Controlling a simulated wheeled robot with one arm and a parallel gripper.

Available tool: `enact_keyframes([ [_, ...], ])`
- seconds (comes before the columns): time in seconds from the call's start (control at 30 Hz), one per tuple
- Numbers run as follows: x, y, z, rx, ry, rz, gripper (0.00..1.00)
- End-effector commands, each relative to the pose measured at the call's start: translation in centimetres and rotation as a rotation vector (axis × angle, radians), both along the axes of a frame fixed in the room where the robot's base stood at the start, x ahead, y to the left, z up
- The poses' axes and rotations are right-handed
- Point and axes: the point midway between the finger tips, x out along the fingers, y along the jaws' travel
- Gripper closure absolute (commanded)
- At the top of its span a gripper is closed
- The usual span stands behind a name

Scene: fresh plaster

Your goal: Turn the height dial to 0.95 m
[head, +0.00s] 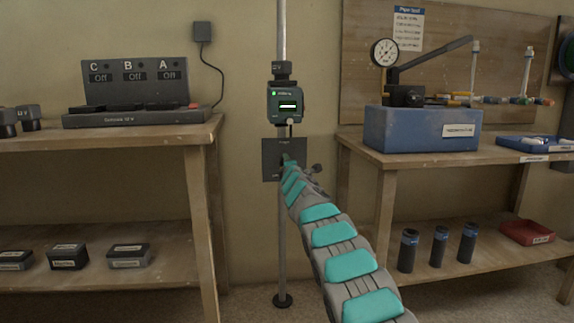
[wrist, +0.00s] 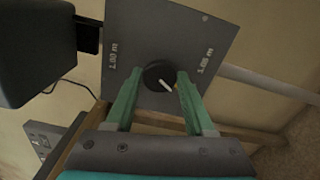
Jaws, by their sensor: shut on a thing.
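The height dial is a round black knob (wrist: 160,73) with a white pointer line, on a dark square plate (wrist: 165,30). In the wrist view the pointer slants toward the lower right. Small white labels in metres are printed on the plate's left and right sides; their figures are hard to read. My gripper (wrist: 159,79) has its two green fingers on either side of the knob, shut on it. In the head view the plate (head: 269,165) is on the pole, and my arm hides the knob.
A dark green device (head: 288,106) with a lit display is clamped on the pole (head: 282,225) above the plate. Left, a bench holds a charger marked C, B, A (head: 135,85). Right, a bench holds a blue box with a gauge (head: 400,130).

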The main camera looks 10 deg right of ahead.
Motion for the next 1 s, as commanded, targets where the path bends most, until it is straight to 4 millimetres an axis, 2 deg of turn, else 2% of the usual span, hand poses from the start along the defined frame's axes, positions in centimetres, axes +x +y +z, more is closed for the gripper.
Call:
enact_keyframes([
  [0.57,0.03,-0.02,-0.27,-0.03,0.004,-0.001,1.0],
  [0.6,0.03,-0.02,-0.26,-0.03,0.004,-0.001,0.42],
  [0.83,0.02,0.0,-0.13,-0.03,0.002,0.0,0.16],
  [1.0,0.01,0.0,-0.06,-0.029,0.001,0.0,0.16],
])
